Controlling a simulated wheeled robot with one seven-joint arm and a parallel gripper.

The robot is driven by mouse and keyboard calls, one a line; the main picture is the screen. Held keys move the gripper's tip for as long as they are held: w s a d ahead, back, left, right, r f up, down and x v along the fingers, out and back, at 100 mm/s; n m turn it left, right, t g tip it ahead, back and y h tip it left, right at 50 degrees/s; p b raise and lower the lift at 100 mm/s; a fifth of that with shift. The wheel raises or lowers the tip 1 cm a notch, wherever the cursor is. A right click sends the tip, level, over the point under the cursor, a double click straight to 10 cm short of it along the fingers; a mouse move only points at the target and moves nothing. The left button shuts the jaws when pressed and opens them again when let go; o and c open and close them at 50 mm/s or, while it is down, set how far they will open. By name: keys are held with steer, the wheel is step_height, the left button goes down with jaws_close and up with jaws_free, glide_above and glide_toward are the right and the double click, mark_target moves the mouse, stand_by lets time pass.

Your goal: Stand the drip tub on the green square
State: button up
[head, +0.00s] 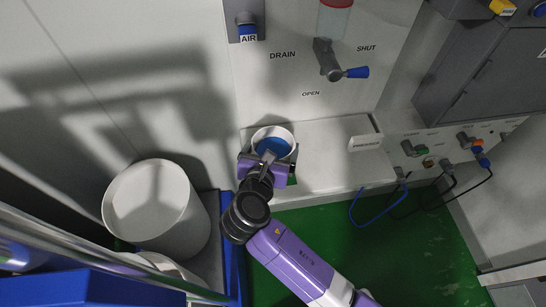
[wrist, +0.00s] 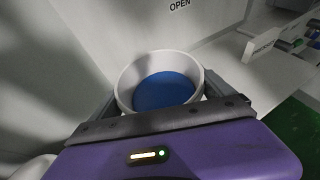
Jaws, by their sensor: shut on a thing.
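The drip tub is a round white tub (head: 286,133) with blue inside. It is upright at the shelf below the drain, and it also shows in the wrist view (wrist: 126,85). My gripper (head: 269,158) is shut on the tub, with one finger on each side of it in the wrist view (wrist: 160,95). I cannot tell whether the tub's base touches the shelf.
The pale shelf (head: 335,150) has free room to the right, up to a small white sign (head: 365,142). A drain lever with a blue handle (head: 356,73) is on the wall above. A large white drum (head: 150,205) stands at left. Blue and black hoses hang at right.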

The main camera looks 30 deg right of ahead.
steer(key=shift+f, duration=2.5)
steer(key=shift+f, duration=0.1)
steer(key=o, duration=1.3)
steer(key=shift+s+a, duration=0.1)
steer(key=v, duration=1.2)
